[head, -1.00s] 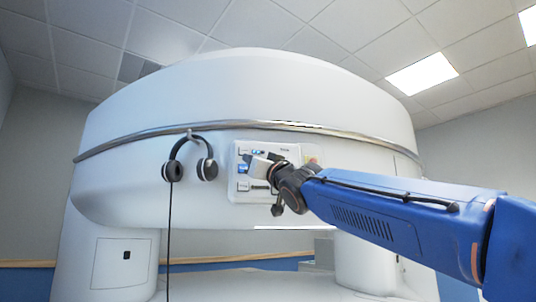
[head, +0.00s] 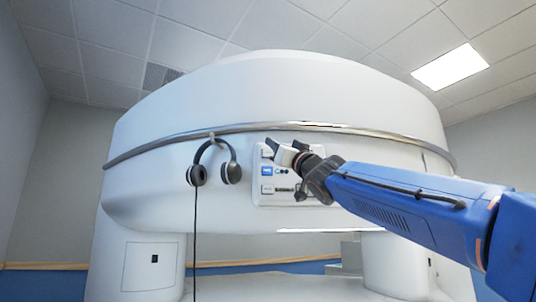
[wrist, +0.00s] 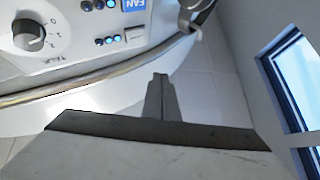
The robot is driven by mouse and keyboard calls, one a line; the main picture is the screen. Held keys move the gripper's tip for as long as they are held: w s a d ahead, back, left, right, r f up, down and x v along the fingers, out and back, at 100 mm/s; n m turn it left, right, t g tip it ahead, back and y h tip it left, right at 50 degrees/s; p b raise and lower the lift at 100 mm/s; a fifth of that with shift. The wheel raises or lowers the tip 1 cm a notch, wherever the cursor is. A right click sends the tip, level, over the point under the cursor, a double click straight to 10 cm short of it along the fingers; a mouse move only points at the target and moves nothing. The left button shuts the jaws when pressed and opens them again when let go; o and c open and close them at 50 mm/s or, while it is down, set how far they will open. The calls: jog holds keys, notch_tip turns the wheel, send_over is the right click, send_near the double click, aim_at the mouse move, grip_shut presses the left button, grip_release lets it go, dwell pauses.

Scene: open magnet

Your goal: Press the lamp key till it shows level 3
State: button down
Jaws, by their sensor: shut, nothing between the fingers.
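The white control panel (head: 258,194) is on the front of the magnet, and its corner fills the top left of the wrist view (wrist: 70,62). A white key (wrist: 137,35) has a row of small lights (wrist: 108,40) beside it, at least one lit blue. Its label is too small to read, so I cannot tell if it is the lamp key. A blue FAN key (wrist: 132,4) with its own lights is beside it. My gripper (head: 271,146) is shut and empty at the panel's upper part, hiding some of it. In the wrist view its fingertips (wrist: 160,77) point past the panel's edge, apart from the keys.
A dark round knob (wrist: 28,34) is on the panel. A metal rail (head: 150,143) runs around the magnet above the panel. Headphones (head: 231,172) hang left of the panel with a cord hanging down. A window (wrist: 298,90) is at the right of the wrist view.

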send_near(265, 149)
jog(key=shift+w+a+r, duration=0.5)
jog(key=shift+a+r, duration=0.2)
jog(key=shift+r, duration=0.15)
jog(key=shift+w+a+r, duration=0.5)
jog(key=shift+a+r, duration=0.2)
jog(key=shift+r, duration=0.2)
jog(key=shift+w, duration=0.15)
dwell(0.7)
jog(key=shift+w, duration=0.25)
jog(key=shift+w+a, duration=0.15)
jog(key=shift+w, duration=0.35)
dwell(0.8)
jog(key=shift+s, duration=0.15)
dwell(0.3)
jog(key=shift+s, duration=0.75)
jog(key=shift+s, duration=0.15)
jog(key=s, duration=0.2)
jog(key=s+d, duration=0.1)
jog(key=s, duration=0.1)
jog(key=shift+s, duration=0.35)
